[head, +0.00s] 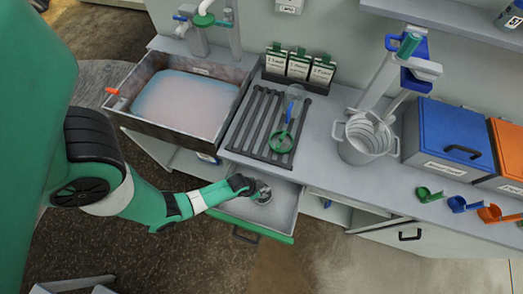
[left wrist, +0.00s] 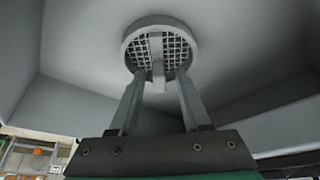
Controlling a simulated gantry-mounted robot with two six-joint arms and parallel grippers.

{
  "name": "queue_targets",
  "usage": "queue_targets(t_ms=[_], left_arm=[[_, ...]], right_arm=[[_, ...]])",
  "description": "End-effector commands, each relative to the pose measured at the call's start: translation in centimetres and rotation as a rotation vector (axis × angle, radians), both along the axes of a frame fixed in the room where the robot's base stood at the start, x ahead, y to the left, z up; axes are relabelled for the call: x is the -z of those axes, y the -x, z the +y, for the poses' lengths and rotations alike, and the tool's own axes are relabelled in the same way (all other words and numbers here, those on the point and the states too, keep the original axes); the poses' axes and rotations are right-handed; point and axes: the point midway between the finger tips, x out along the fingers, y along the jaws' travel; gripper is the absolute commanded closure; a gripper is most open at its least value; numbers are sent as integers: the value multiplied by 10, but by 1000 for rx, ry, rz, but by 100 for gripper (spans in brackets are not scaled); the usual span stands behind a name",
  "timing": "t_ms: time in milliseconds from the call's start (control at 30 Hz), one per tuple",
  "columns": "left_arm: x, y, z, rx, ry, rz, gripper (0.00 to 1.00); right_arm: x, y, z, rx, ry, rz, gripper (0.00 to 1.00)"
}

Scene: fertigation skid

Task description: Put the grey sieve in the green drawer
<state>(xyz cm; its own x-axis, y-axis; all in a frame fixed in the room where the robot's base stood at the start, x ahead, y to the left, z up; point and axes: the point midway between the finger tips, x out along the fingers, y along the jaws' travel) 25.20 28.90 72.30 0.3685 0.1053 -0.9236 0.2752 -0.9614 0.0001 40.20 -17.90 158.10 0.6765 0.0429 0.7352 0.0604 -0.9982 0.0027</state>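The grey sieve (head: 263,194) lies inside the open green-fronted drawer (head: 285,207), near its back left part. In the left wrist view the sieve (left wrist: 160,32) is a round grey ring with a dark mesh, and its short handle points toward me. My left gripper (head: 253,189) reaches into the drawer from the left. In the left wrist view its two fingers (left wrist: 158,88) stand apart on either side of the handle, with gaps showing, so it looks open. The fingertips are close to the sieve's rim; whether they touch it I cannot tell. My right gripper is not in view.
Above the drawer, a dark rack (head: 250,125) holds a green-handled strainer (head: 281,142). A sink basin (head: 185,103) is at left, a grey pot (head: 365,143) at right.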

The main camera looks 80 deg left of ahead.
Motion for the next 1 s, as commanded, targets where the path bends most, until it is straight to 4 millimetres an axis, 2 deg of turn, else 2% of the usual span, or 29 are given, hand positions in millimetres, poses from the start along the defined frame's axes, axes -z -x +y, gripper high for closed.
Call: queue_targets(t_ms=[200,333,800,1000], left_arm=[[-1,0,0,0,0,0,53],[-10,2,-1,0,0,0,53],[-107,39,-11,0,0,0,53],[-115,44,-13,0,0,0,53]], right_arm=[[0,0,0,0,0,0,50],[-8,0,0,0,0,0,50],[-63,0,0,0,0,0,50],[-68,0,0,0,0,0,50]])
